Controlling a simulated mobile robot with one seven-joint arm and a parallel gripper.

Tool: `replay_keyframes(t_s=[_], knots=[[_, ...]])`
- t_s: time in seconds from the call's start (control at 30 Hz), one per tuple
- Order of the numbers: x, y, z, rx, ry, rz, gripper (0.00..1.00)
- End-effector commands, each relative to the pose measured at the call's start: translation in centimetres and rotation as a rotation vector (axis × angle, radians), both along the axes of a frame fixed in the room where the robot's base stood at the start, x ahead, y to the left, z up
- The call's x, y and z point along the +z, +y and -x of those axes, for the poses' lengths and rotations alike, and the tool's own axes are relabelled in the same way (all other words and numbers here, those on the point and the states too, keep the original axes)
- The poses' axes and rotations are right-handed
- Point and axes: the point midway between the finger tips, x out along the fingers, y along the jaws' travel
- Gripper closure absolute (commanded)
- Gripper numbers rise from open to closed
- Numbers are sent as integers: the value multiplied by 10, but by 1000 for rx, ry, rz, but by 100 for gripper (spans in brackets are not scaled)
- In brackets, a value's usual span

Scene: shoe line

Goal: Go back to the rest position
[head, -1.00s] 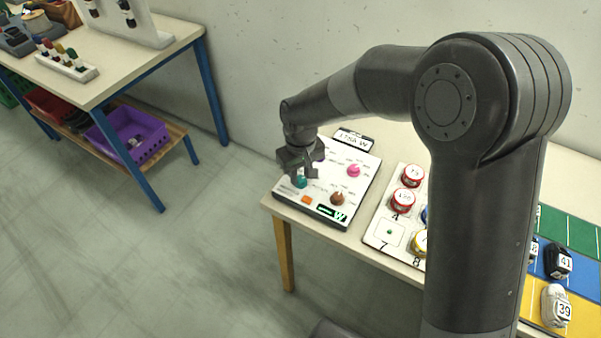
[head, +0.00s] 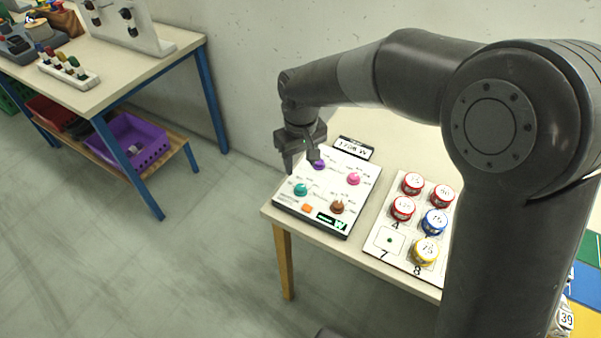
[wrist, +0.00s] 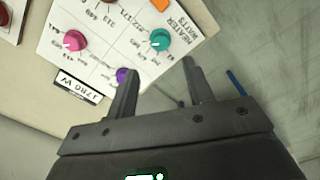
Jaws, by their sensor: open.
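My gripper (head: 302,164) is open and empty. In the head view it hangs above the far left edge of a white control panel, clear of its knobs. The panel (head: 285,200) has a teal knob (head: 300,189), a purple knob (head: 319,165), a pink knob (head: 353,179) and a brown knob (head: 337,207). In the wrist view my two fingers (wrist: 163,92) show apart, with the purple knob (wrist: 122,75) beside the left finger and the teal knob (wrist: 160,40) beyond them.
A board (head: 387,241) with red, blue and yellow round tins is to the right. A blue-legged table (head: 150,68) with a purple bin (head: 135,140) stands left. Open floor lies between the tables.

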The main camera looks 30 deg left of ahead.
Motion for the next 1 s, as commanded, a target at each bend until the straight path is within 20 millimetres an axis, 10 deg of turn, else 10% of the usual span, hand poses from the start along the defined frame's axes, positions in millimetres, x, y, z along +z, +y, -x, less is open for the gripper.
replay_keyframes(t_s=[0.77, 1.0], knots=[[24, -1, 0, 0, -1, 1, 52], [53, -48, -15, -93, -52, -13, 52]])
